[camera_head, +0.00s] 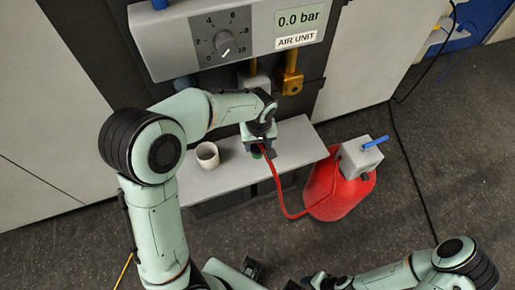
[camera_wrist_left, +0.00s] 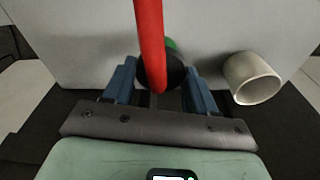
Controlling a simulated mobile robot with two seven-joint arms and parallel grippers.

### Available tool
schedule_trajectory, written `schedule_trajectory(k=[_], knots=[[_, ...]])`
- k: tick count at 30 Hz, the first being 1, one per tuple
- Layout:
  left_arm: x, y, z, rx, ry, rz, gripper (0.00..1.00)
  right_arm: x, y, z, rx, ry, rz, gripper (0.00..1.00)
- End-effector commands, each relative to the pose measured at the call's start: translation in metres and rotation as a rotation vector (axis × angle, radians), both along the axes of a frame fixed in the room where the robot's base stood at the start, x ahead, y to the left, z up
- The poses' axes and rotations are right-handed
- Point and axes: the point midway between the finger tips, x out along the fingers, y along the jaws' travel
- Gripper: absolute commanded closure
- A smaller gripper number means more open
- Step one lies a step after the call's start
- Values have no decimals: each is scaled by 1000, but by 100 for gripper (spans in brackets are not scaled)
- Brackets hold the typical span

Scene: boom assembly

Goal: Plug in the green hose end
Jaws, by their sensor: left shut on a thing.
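My left gripper (camera_head: 258,147) is shut on the green hose end (camera_head: 256,153), just above the grey shelf. In the left wrist view, the blue fingers (camera_wrist_left: 160,84) close around the hose end's dark collar, and a bit of green (camera_wrist_left: 170,44) shows behind the red hose (camera_wrist_left: 149,40). The hose (camera_head: 281,194) runs from the gripper to a red tank (camera_head: 340,192). The air unit (camera_head: 168,45) reads 0.0 bar, and a brass fitting (camera_head: 292,77) sits below its label. The arm partly hides other fittings. My right gripper (camera_head: 318,282) is at the bottom edge, its jaws unclear.
A white cup (camera_head: 207,155) stands on the shelf (camera_head: 293,150), left of my left gripper. A grey block with a blue handle (camera_head: 374,142) tops the tank. A black cable (camera_head: 405,155) crosses the floor at right.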

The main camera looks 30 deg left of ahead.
Motion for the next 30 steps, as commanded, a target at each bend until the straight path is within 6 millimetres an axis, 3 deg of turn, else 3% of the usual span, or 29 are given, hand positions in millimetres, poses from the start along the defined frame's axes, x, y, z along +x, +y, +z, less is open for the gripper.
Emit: schedule_trajectory(k=[3, 21, 30], knots=[[1, 0, 24, -2, -5, -1, 70, 1, 0, 2, 0, -1, 0, 57], [-102, -120, 17, 0, -1, -7, 70, -17, 0, -35, 0, 19, 0, 57], [-125, -147, 18, -1, -1, -1, 70, -19, 0, -40, 0, 21, 0, 57]])
